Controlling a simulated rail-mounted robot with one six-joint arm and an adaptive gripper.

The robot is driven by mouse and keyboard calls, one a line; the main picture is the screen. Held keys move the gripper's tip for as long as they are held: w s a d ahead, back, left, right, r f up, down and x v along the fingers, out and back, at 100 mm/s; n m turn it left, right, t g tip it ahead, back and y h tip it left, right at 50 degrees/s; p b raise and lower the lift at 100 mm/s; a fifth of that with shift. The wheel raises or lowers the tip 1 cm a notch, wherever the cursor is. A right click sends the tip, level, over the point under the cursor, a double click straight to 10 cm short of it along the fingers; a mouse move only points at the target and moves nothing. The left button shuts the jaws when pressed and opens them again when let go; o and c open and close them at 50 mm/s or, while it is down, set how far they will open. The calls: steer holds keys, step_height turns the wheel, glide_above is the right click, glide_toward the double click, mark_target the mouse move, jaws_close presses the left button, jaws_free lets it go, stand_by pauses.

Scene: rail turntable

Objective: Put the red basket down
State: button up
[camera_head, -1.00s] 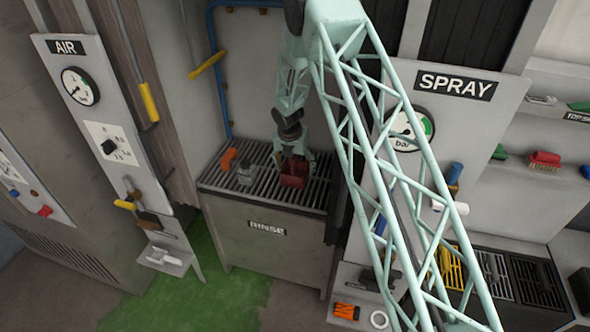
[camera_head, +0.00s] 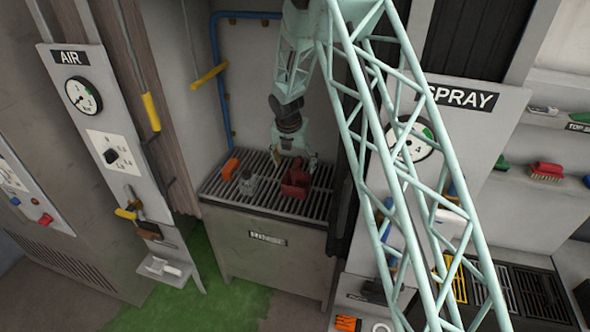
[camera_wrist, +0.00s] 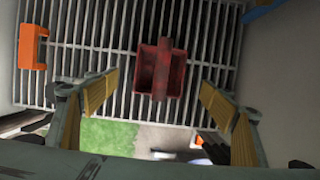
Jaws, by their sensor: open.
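The red basket (camera_head: 296,183) sits on the slatted grate of the rinse station (camera_head: 250,205), toward its right side. In the wrist view the basket (camera_wrist: 160,72) is upright on the bars, with its handle running across the middle. My gripper (camera_head: 294,158) is just above and behind the basket in the head view. In the wrist view my gripper (camera_wrist: 158,92) has its yellow-padded fingers spread wide, one on each side of the basket and apart from it. Nothing is between the pads.
An orange piece (camera_head: 230,168) and a small grey metal part (camera_head: 248,183) lie on the grate left of the basket. A blue pipe (camera_head: 219,80) runs up the wall behind. The SPRAY panel (camera_head: 450,120) stands to the right.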

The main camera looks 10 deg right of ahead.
steer(key=shift+s+r, duration=0.2)
steer(key=shift+r, duration=0.4)
steer(key=shift+r, duration=0.1)
stand_by(0.7)
